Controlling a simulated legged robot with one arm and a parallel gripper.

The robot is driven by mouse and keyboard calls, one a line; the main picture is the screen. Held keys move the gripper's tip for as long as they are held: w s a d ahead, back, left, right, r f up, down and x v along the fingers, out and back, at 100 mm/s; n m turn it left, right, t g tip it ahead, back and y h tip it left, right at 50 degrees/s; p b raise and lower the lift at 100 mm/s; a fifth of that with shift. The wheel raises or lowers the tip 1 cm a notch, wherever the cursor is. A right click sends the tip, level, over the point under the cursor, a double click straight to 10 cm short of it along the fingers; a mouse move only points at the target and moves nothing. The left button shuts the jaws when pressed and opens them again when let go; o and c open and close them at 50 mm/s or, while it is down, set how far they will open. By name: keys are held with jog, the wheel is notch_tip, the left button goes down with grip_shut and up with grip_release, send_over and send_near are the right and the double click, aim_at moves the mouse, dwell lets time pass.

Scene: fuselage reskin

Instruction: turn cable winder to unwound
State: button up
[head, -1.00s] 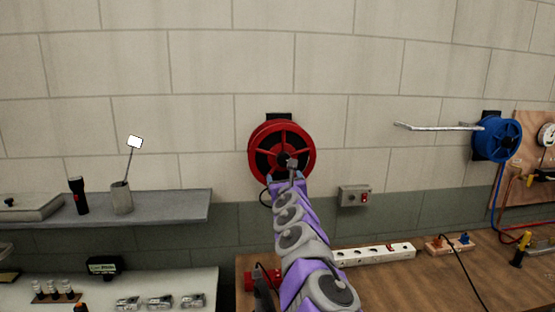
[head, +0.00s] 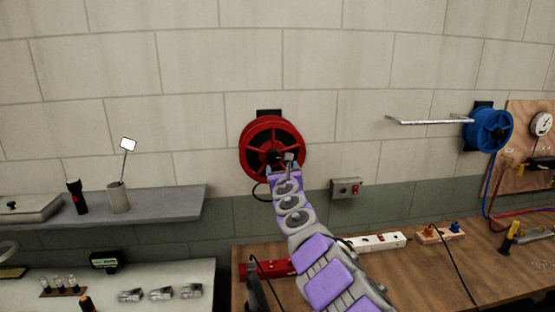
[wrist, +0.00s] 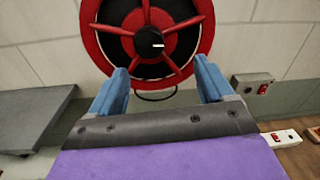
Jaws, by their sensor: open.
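The red cable winder (head: 252,143) is a round spoked reel mounted on the wall, with a black hub. In the wrist view the winder (wrist: 196,52) fills the top middle, and its black hub (wrist: 155,43) carries a short white mark pointing right. A loop of black cable hangs below the rim. My gripper (wrist: 160,80) is open and empty, its two blue fingers pointing at the lower part of the winder, one on each side. In the head view my arm covers the reel's lower right part. I cannot tell whether the fingers touch it.
A grey switch box with a red switch (head: 345,188) is on the wall right of the winder. A blue reel (head: 488,130) with a metal bar hangs further right. A wooden bench (head: 420,280) with a white power strip (head: 380,242) lies below. A grey shelf (head: 160,207) is at left.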

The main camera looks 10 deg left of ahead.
aim_at(274, 159)
jog(key=x, duration=0.2)
jog(key=p+x, duration=0.1)
jog(key=x, duration=0.1)
jog(key=p+x, duration=0.1)
jog(key=x, duration=0.1)
jog(key=shift+a, duration=0.35)
jog(key=shift+w+f+p, duration=0.15)
jog(key=shift+w+p, duration=0.15)
jog(key=shift+p, duration=0.15)
jog(key=w+a, duration=0.1)
jog(key=w+a+p, duration=0.1)
jog(key=a, duration=0.1)
jog(key=shift+a+p, duration=0.15)
jog(key=shift+p, duration=0.15)
jog(key=shift+w+d+f, duration=0.1)
jog(key=shift+w+d, duration=0.1)
jog(key=shift+d, duration=0.1)
jog(key=shift+w+d, duration=0.1)
jog(key=shift+d, duration=0.75)
jog(key=shift+a, duration=0.85)
jog(key=c, duration=0.6)
jog(key=shift+d+f, duration=0.1)
jog(key=shift+d, duration=0.2)
jog(key=shift+c, duration=1.4)
jog(key=shift+d, duration=0.1)
jog(key=shift+c, duration=0.8)
